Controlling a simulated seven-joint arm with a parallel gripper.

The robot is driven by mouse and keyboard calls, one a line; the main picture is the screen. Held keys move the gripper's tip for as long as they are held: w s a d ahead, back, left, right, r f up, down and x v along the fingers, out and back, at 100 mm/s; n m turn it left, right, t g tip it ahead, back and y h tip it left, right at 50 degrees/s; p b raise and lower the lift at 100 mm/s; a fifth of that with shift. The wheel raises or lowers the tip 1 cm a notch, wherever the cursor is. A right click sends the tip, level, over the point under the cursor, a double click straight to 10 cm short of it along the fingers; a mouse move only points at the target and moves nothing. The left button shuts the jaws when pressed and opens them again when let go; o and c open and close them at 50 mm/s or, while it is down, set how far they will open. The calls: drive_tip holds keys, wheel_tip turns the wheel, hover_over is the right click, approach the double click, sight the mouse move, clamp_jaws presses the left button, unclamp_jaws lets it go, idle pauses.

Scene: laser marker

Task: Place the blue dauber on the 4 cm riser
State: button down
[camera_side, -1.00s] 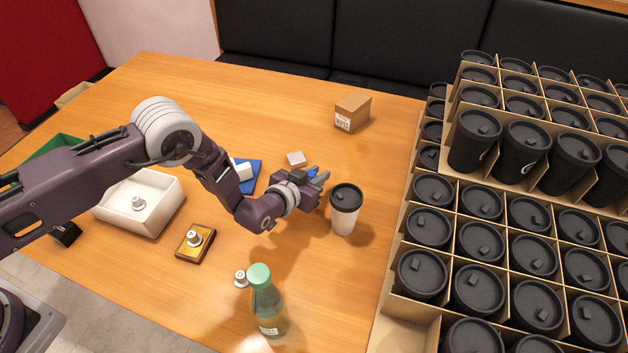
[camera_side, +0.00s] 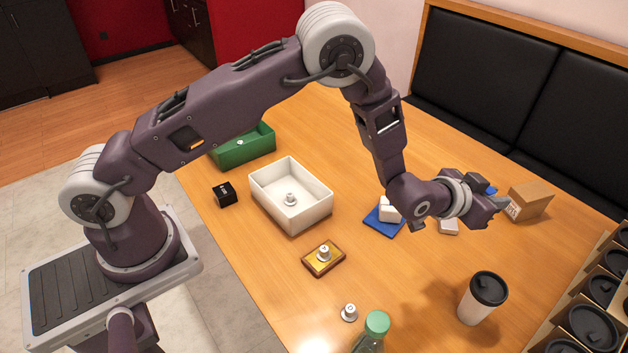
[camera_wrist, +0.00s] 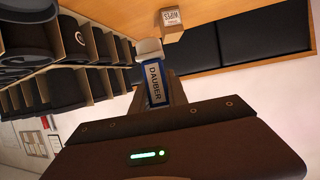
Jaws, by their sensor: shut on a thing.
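The blue dauber (camera_wrist: 154,84) has a white cap and a label reading DAUBER. My gripper (camera_wrist: 158,98) is shut on it in the wrist view, and the cap points away from the palm. In the side view my gripper (camera_side: 492,202) is above the table's right part, and only a bit of blue shows past it. A small pale block (camera_side: 448,227) lies on the table below my wrist. A white block (camera_side: 389,211) stands on a blue mat (camera_side: 383,224). I cannot tell for certain which block is the 4 cm riser.
A lidded cup (camera_side: 482,298) and a green-capped bottle (camera_side: 372,334) stand at the front. A cardboard box (camera_side: 530,201) is behind my gripper. A white tray (camera_side: 263,208), a green bin (camera_side: 245,150) and a brown-and-gold plate (camera_side: 311,262) lie left. Cup crates fill the right edge.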

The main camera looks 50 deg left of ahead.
drive_tip(key=shift+r, duration=0.95)
drive_tip(key=a+f+n+y, duration=0.3)
drive_tip(key=a+n+y, duration=0.45)
drive_tip(key=a, duration=1.45)
drive_tip(key=s+a+n+g+y, duration=0.3)
drive_tip(key=s+a, duration=0.1)
drive_tip(key=a, duration=0.4)
drive_tip(key=s+a+n+g+y, duration=0.2)
drive_tip(key=s+a+n+y, duration=0.15)
drive_tip(key=a, duration=0.45)
wheel_tip(320, 180, up, 3)
drive_tip(key=n+g+y, duration=0.2)
drive_tip(key=n+g, duration=0.9)
drive_tip(key=g, duration=0.2)
hover_over(225, 195)
drive_tip(key=a, duration=0.5)
drive_tip(key=f, duration=1.5)
drive_tip(key=shift+s+d, duration=0.2)
drive_tip(key=shift+s, duration=0.05)
drive_tip(key=shift+f+h, duration=0.2)
drive_tip(key=shift+h, duration=0.1)
drive_tip(key=c, duration=1.3)
unclamp_jaws()
